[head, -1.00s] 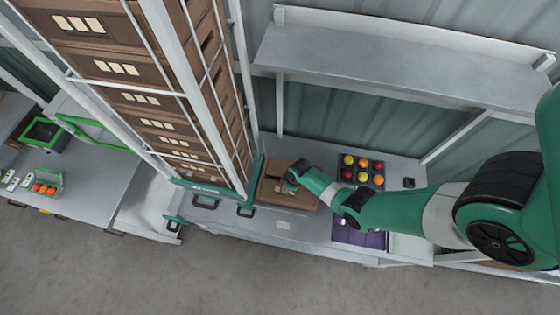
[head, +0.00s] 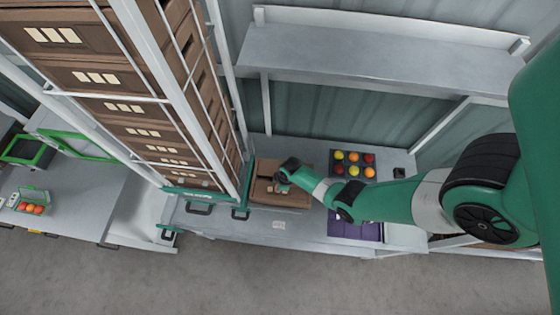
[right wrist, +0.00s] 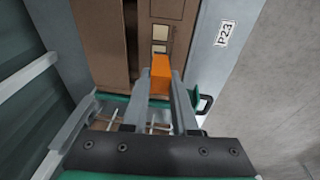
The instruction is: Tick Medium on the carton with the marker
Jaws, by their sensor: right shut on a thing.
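The brown carton (head: 265,194) lies on the grey bench beside the tall rack in the head view. Its brown face also fills the upper middle of the right wrist view (right wrist: 98,38), with pale square boxes (right wrist: 160,32) in a column. My right gripper (head: 281,186) is over the carton. In the right wrist view the gripper (right wrist: 160,90) is shut on the orange marker (right wrist: 161,68), which points toward the column of boxes. The marker's tip is hidden, so I cannot tell whether it touches the carton. I see no tick. My left gripper is not in view.
A dark tray (head: 353,176) of red, yellow and orange tomatoes stands right of the carton, with a purple item (head: 345,231) in front. A rack (head: 190,100) of brown cartons rises on the left. A P23 label (right wrist: 224,33) lies beside the carton.

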